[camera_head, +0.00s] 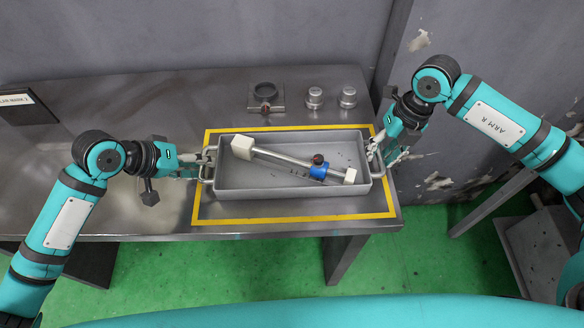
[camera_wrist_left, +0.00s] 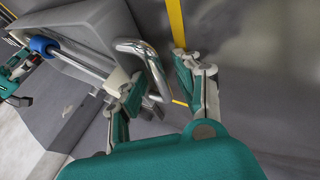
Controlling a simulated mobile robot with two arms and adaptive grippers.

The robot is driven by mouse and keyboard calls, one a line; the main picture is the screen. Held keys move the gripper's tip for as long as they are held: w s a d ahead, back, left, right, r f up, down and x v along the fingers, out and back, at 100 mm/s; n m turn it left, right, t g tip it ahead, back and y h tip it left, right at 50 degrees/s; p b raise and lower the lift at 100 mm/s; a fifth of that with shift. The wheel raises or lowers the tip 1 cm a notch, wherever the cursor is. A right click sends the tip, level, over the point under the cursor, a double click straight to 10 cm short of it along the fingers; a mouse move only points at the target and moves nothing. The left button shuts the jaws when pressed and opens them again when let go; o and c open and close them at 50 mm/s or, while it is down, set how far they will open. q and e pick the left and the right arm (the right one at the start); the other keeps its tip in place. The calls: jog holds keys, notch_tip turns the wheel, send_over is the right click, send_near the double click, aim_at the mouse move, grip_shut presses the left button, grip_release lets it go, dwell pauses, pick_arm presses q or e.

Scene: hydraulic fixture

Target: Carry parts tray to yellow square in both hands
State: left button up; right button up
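The grey parts tray (camera_head: 292,192) stands within the yellow square (camera_head: 300,220) outlined on the metal table, close to its far side. In it lies a silver rod with pale end blocks and a blue collar (camera_head: 318,173). My left gripper (camera_head: 207,163) is at the tray's left handle; in the left wrist view its fingers (camera_wrist_left: 160,92) are spread apart, with the chrome handle (camera_wrist_left: 150,62) between them. My right gripper (camera_head: 383,154) is at the right handle, its fingers looking apart. The exact contact there is too small to tell.
A dark ring on a block (camera_head: 265,96) and two small metal cylinders (camera_head: 314,98), (camera_head: 348,97) stand behind the square. A dark sign (camera_head: 24,104) is at the far left. The table is clear left of the square. A grey wall runs behind.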

pick_arm(q)
jog(key=v, duration=0.7)
pick_arm(e)
jog(key=shift+r, duration=0.15)
pick_arm(q)
jog(key=shift+s+a+r, duration=0.15)
jog(key=shift+a+r, duration=0.15)
jog(key=shift+r, duration=0.15)
pick_arm(e)
notch_tip(320, 180, up, 12)
jog(key=d, duration=0.2)
jog(key=shift+d+f, duration=0.15)
jog(key=shift+f, duration=0.1)
